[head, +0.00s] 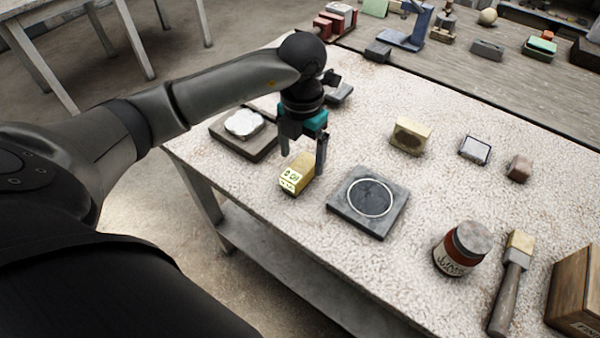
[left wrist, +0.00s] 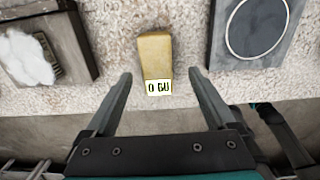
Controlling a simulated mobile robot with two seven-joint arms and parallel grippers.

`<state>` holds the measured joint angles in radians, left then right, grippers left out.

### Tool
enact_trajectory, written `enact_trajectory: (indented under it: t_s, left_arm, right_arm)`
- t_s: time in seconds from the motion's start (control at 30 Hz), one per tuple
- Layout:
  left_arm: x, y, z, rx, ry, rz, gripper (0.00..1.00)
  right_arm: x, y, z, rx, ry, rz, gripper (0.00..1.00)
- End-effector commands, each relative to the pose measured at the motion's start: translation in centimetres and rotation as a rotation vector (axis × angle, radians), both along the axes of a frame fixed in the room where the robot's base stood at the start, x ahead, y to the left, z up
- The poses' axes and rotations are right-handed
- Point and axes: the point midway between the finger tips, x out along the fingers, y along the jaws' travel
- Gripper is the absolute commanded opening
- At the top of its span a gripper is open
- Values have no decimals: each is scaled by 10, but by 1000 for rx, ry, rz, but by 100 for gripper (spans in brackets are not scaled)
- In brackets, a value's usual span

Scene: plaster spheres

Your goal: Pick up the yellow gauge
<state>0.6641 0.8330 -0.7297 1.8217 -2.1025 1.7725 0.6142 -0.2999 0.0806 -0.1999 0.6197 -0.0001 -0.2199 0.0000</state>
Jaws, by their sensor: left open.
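The yellow gauge (head: 298,174) is a small block with a pale label bearing dark characters on its near end. It lies on the speckled white table near the table's front edge. It also shows in the left wrist view (left wrist: 155,58), lying ahead of the fingertips and roughly centred between them. My left gripper (head: 303,158) is open and points down above the gauge; its fingers in the left wrist view (left wrist: 160,75) stand apart on either side with nothing between them. My right gripper is in neither view.
A dark square plate with a ring (head: 369,202) lies right of the gauge. A tray with a white lump (head: 243,130) lies left. A red jar (head: 462,248), a brush (head: 511,280) and a wooden box (head: 577,290) stand further right. A tan block (head: 410,136) lies behind.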

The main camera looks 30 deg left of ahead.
Motion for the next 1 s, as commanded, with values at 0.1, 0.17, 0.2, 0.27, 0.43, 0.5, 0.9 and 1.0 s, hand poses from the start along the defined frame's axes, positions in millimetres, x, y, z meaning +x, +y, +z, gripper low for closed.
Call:
enact_trajectory:
  t_s: [0.1, 0.17, 0.2, 0.27, 0.43, 0.5, 0.9, 1.0]
  left_arm:
    - [-1, 2, -16, -2, 4, 1, 90]
    - [0, 4, -25, -1, 5, 2, 90]
    - [0, 5, -32, -2, 5, 2, 90]
    - [0, 5, -41, -1, 4, 1, 90]
    - [1, 4, -49, -1, 1, -1, 90]
    - [1, 4, -48, -1, 1, -1, 90]
    - [1, 5, -51, 0, 1, -1, 90]
    - [1, 5, -52, 0, 1, -1, 90]
  right_arm:
    - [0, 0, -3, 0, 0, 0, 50]
    - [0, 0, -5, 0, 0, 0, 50]
    - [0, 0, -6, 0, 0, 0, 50]
    - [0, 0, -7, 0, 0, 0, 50]
    - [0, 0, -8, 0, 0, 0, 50]
    - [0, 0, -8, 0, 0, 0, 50]
    - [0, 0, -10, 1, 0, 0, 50]
    - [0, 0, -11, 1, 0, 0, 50]
